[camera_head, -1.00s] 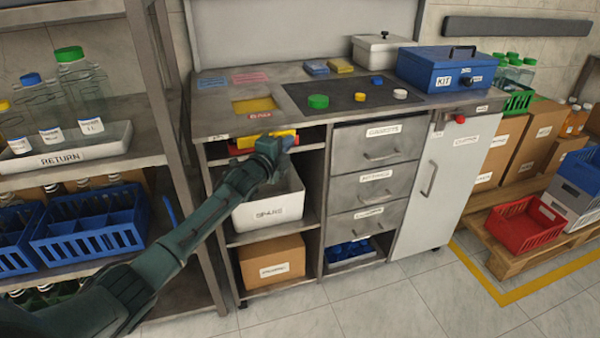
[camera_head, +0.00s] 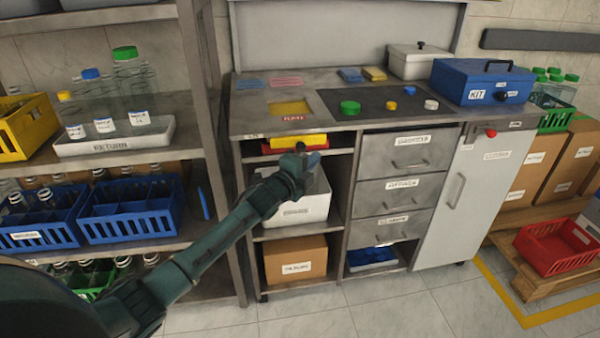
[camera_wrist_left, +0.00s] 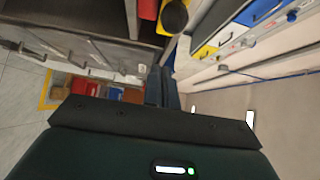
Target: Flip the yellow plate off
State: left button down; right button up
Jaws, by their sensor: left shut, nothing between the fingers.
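A yellow plate (camera_head: 297,142) with a red part below it sits just under the worktop's front edge, above a white bin. In the left wrist view the yellow plate (camera_wrist_left: 148,9) is at the top, beside the red part and a round black knob (camera_wrist_left: 174,17). My left gripper (camera_head: 311,160) is shut and empty, just below and in front of the plate; it partly hides the red part. Its fingers (camera_wrist_left: 161,84) point toward the unit in the wrist view. Contact cannot be told. My right gripper is not in view.
The white bin (camera_head: 300,212) stands on the shelf below, with a cardboard box (camera_head: 296,260) under it. Drawers (camera_head: 403,193) are on the right. A bottle rack (camera_head: 212,180) is close on the left. Caps lie on a dark mat (camera_head: 375,113) on the worktop.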

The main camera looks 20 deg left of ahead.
pick_arm(q)
jog(key=s+a, duration=0.1)
jog(key=s, duration=0.5)
jog(key=shift+p, duration=0.3)
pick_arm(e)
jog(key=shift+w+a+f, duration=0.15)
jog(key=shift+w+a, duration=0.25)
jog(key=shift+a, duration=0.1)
pick_arm(q)
jog(key=shift+a, duration=0.1)
